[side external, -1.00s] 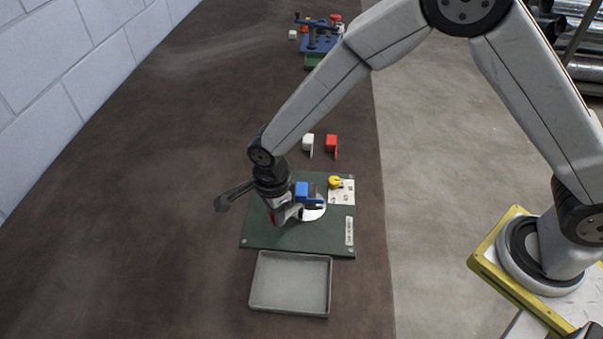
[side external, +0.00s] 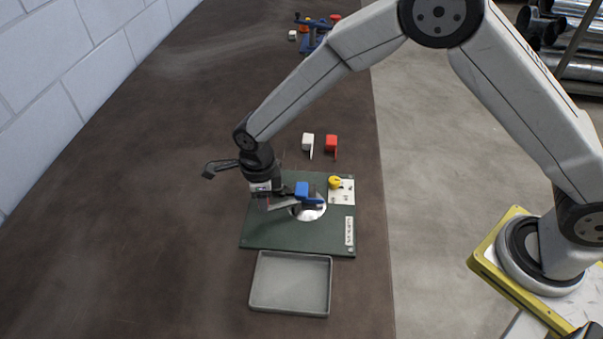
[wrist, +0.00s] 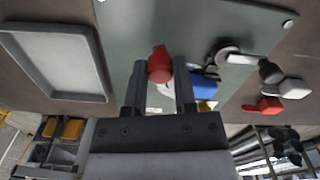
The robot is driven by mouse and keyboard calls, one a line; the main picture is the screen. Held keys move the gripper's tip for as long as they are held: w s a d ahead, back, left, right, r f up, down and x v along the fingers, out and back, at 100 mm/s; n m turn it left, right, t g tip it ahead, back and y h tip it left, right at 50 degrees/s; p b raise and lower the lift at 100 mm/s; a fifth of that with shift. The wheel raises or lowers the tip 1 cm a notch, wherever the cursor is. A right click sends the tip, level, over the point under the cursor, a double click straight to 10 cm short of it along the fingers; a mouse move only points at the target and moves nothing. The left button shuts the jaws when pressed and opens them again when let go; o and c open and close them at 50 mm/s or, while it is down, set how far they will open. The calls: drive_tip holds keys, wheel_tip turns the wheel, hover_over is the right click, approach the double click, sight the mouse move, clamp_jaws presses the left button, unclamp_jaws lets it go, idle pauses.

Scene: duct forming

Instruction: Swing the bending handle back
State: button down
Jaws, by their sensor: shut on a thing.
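The bender stands on a dark green plate (side external: 270,235), with a blue block (side external: 302,189) over a pale round disc (side external: 312,212). The blue block (wrist: 206,83) shows beyond the right finger. The handle's bar is mostly hidden there.
An empty grey tray (side external: 290,311) lies in front of the plate. A yellow knob (side external: 335,182) is on the plate's right side. The brown table is clear to the left.

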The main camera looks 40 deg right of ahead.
drive_tip(key=shift+w, duration=0.1)
drive_tip(key=shift+c, duration=2)
unclamp_jaws()
drive_tip(key=shift+r, duration=0.1)
drive_tip(key=shift+r, duration=3.85)
drive_tip(key=shift+d, duration=0.1)
